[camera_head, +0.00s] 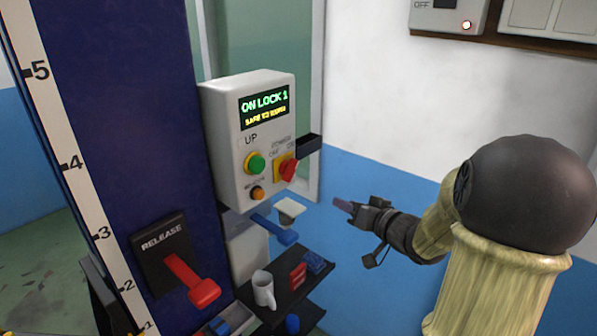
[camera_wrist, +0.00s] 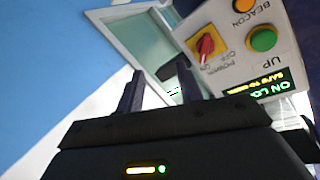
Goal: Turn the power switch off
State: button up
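The power switch (camera_head: 287,169) is a red rotary knob on a yellow plate, low on the right of the grey control box (camera_head: 228,150). The box's display (camera_head: 264,105) reads "ON LOCK 1" in green. The switch also shows upside down in the wrist view (camera_wrist: 206,45), ahead of and right of my fingers. My gripper (camera_head: 345,206) is in free air to the right of and below the box, apart from the switch. In the wrist view its two fingers (camera_wrist: 160,80) stand apart with nothing between them.
A green UP button (camera_head: 256,163) and an orange beacon button (camera_head: 257,193) are beside the switch. A dark block (camera_head: 308,146) juts out right of the box.

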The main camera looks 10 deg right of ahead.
aim_at(294, 172)
jog(key=s+r+y, duration=0.2)
jog(key=y, duration=0.1)
jog(key=s+r+y, duration=0.1)
jog(key=r+y, duration=0.1)
jog(key=shift+s+d+n, duration=0.25)
jog(key=shift+s+n, duration=0.1)
jog(key=shift+n, duration=0.05)
jog(key=p+x, duration=0.3)
jog(key=x, duration=1.4)
jog(key=shift+w+a+p, duration=0.15)
jog(key=shift+p, duration=0.2)
grip_shut()
